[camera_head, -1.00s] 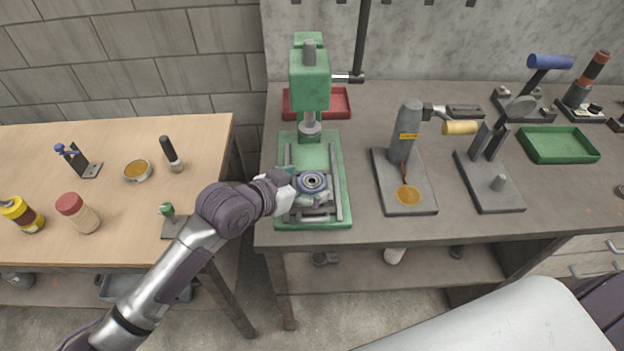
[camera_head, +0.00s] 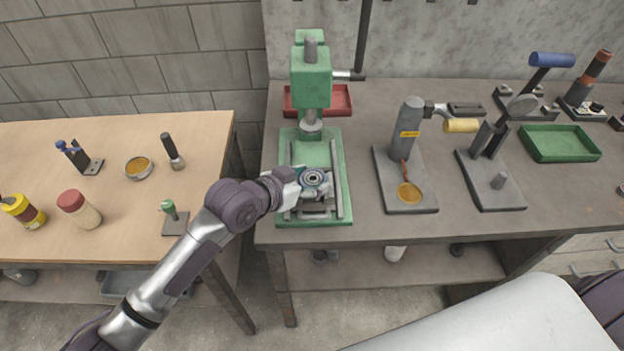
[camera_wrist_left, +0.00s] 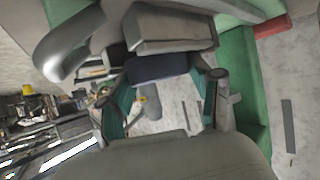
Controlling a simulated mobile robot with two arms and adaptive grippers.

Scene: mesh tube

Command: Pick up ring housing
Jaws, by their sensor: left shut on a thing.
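The ring housing (camera_head: 313,177) is a small grey part with a round dark-centred ring on top. It is at the base of the green press (camera_head: 311,82), in front of the press's ram. My left gripper (camera_head: 308,188) reaches in from the left and is shut on the ring housing. The fingers partly hide its lower side. I cannot tell whether it touches the fixture below. In the left wrist view my gripper fingers (camera_wrist_left: 165,98) show, but the housing is hard to make out there. My right gripper is not in view.
The press column and ram stand just behind the housing, with a red tray (camera_head: 338,101) at the back. A grey stand with a yellow-handled lever (camera_head: 408,150) is to the right. A wooden table (camera_head: 110,235) with jars and small tools is at the left.

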